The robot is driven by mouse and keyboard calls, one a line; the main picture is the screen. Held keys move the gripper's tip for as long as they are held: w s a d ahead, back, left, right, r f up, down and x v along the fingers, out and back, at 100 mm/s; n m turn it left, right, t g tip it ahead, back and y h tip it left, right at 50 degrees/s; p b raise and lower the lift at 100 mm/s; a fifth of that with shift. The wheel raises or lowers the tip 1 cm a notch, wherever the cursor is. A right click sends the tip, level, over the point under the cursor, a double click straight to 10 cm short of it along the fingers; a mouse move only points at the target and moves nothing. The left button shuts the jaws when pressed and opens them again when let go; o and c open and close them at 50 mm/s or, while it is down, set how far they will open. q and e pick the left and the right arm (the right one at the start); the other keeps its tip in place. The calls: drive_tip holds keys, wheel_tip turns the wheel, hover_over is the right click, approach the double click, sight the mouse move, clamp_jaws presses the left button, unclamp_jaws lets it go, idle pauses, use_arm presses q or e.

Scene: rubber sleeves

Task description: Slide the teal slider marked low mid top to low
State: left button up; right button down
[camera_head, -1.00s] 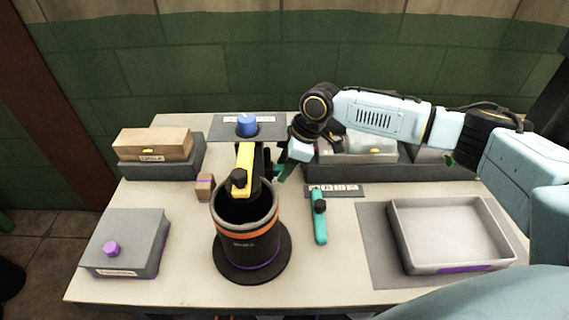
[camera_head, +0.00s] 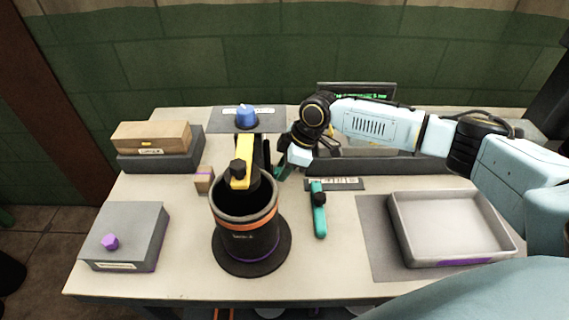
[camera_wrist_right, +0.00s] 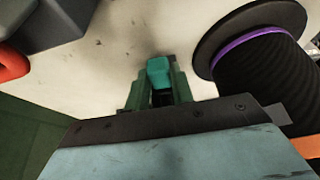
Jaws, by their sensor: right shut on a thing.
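My right gripper (camera_head: 281,172) is low over the table behind the black tub, partly hidden by its own wrist. In the right wrist view its dark green fingers (camera_wrist_right: 159,95) are shut on a small teal block (camera_wrist_right: 160,71), which I take as the teal slider. Its low, mid and top marks are hidden, so its setting cannot be told. A separate teal bar (camera_head: 319,215) with a black knob lies in front, below a small label strip (camera_head: 335,184) too small to read. My left gripper is out of view.
The black tub (camera_head: 248,240) with orange and purple rings stands close to my right gripper, a yellow arm above it. A grey tray (camera_head: 400,240) is at right. A blue knob (camera_head: 246,117) sits behind. An upright dark panel (camera_head: 392,91) with green lettering stands behind my arm.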

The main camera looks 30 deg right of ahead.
drive_tip(key=shift+s+f, duration=0.15)
drive_tip(key=shift+f, duration=0.05)
drive_tip(key=c, duration=1.2)
unclamp_jaws()
drive_tip(key=shift+r, duration=0.15)
drive_tip(key=p+v, duration=0.1)
drive_tip(key=v, duration=1.2)
drive_tip(key=shift+d, duration=0.1)
